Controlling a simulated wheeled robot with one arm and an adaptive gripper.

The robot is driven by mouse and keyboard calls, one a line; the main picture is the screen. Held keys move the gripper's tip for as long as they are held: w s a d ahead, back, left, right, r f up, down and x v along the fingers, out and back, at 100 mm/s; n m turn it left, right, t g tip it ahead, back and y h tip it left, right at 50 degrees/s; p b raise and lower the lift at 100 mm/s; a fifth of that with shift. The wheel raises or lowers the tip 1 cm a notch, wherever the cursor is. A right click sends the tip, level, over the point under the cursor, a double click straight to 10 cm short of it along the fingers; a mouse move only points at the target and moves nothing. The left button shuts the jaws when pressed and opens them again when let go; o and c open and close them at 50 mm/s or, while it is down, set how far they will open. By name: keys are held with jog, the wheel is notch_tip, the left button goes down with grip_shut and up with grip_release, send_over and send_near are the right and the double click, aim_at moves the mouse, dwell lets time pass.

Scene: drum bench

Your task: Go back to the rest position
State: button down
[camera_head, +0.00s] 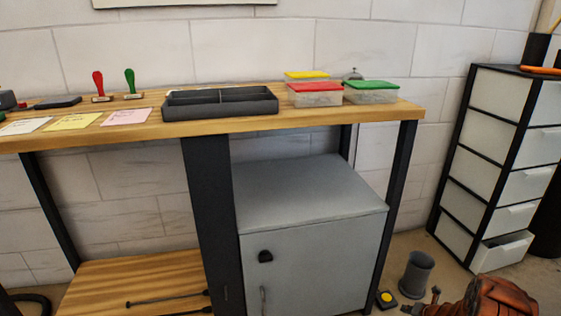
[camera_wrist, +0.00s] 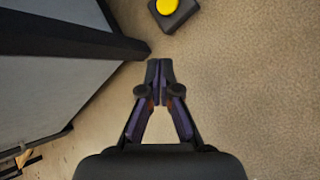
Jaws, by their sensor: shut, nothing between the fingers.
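My gripper (camera_wrist: 160,70) is in the wrist view, pointing away over the tan floor. Its two fingertips meet, and it is shut with nothing between them. To its left is the dark frame edge and grey side of the cabinet (camera_wrist: 40,95). A black box with a yellow button (camera_wrist: 168,6) lies on the floor beyond the fingertips.
The wooden bench (camera_head: 330,118) holds a dark divided tray (camera_head: 220,108), lidded boxes (camera_head: 316,97), stamps (camera_head: 98,84) and paper cards (camera_head: 72,122). A grey cabinet (camera_head: 315,250) stands below. At right is a drawer unit (camera_head: 490,160), its lowest drawer (camera_head: 503,250) partly out. A grey cup (camera_head: 416,274) stands on the floor.

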notch_tip(320, 180, up, 15)
jog(key=w+d+m+h+p, duration=0.3)
jog(key=m+p, duration=0.1)
jog(key=p, duration=0.1)
jog(key=s+a+r+m+g+h+p, duration=0.1)
jog(key=s+r+m+p, duration=0.2)
jog(key=r, duration=0.8)
jog(key=s+a+r+m+g+h+p, duration=0.1)
jog(key=r+m+p, duration=0.35)
jog(key=r, duration=0.65)
jog(key=s+a+r+m+g+h+p, duration=0.1)
jog(key=s+a+r+m+h+p, duration=0.3)
jog(key=r, duration=0.7)
jog(key=s+a+r+m+g+y+p, duration=0.2)
jog(key=s+a+r+m+p, duration=0.3)
jog(key=s+r, duration=0.5)
jog(key=s+a+r+m+g+y+p, duration=0.1)
jog(key=s+a+r+m+g+p, duration=0.15)
jog(key=s+a+r+p, duration=0.65)
jog(key=s+a+r+m+g+y+p, duration=0.1)
jog(key=s+a+r+m+p, duration=0.2)
jog(key=s, duration=0.9)
jog(key=s+a+r+m+g+y+p, duration=0.2)
jog(key=s+a+r+m+p, duration=0.2)
jog(key=s+a+r, duration=0.5)
notch_tip(320, 180, up, 5)
jog(key=s, duration=0.3)
jog(key=shift+a+f+y+p, duration=0.15)
jog(key=shift+f+y+p, duration=0.05)
jog(key=shift+y+p, duration=0.1)
